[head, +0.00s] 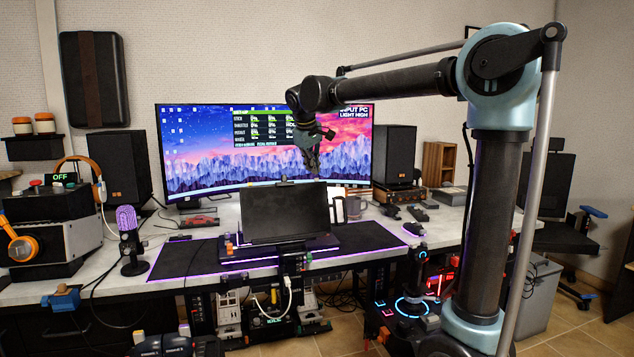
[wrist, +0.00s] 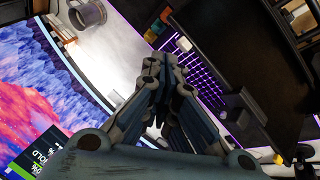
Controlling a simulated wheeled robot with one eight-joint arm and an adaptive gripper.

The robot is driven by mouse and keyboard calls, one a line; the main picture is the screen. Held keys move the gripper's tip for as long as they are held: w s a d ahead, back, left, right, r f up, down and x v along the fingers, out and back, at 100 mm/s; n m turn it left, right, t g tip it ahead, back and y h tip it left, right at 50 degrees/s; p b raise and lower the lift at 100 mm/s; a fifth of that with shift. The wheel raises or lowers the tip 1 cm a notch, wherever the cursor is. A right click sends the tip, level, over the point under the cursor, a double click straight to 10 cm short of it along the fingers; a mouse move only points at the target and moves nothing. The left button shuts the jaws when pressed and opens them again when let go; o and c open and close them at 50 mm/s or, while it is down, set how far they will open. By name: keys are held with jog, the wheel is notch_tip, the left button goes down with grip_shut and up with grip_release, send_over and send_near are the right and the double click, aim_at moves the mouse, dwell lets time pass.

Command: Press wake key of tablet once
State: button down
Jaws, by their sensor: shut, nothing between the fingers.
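What looks like the same dark panel is at the upper right of the wrist view (wrist: 225,45). I cannot make out its wake key for sure; a small dark piece sits at its top edge in the head view. My gripper (head: 314,168) hangs fingers down above and slightly right of the tablet's top edge, apart from it. In the wrist view its fingers (wrist: 163,62) are together and empty.
A curved monitor (head: 205,150) stands behind the tablet, close to my gripper. A grey mug (head: 354,207) is right of the tablet. A purple microphone (head: 128,220) and a black speaker (head: 120,180) are at the left. The mat (head: 190,258) is mostly clear left of the tablet.

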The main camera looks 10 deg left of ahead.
jog(key=shift+r, duration=0.1)
jog(key=shift+w+a+r, duration=0.15)
jog(key=shift+w+r, duration=0.1)
jog(key=shift+r, duration=0.5)
jog(key=shift+w+a+r, duration=0.1)
jog(key=shift+w+r, duration=0.15)
jog(key=shift+r, duration=0.5)
jog(key=shift+w+a+r, duration=0.15)
jog(key=shift+w+r, duration=0.1)
jog(key=shift+r, duration=0.5)
jog(key=shift+d, duration=0.1)
jog(key=s+d+f+m+g, duration=0.1)
jog(key=s+d+f+m, duration=0.1)
jog(key=s+d+f, duration=0.5)
jog(key=s+d+f+m, duration=0.2)
jog(key=d, duration=1)
jog(key=s+d+f+m+g, duration=0.1)
jog(key=s+d+f+m, duration=0.1)
jog(key=s+d+f, duration=0.5)
jog(key=s+d+f+m, duration=0.2)
jog(key=s+d+f, duration=0.4)
jog(key=s+f, duration=0.3)
jog(key=s+d+f+m+g, duration=0.1)
jog(key=s+d+f+m, duration=0.1)
jog(key=s+d+f, duration=0.4)
notch_tip(320, 180, down, 5)
jog(key=s, duration=0.2)
jog(key=shift+s+d+f+m, duration=0.15)
jog(key=shift+s+m, duration=0.25)
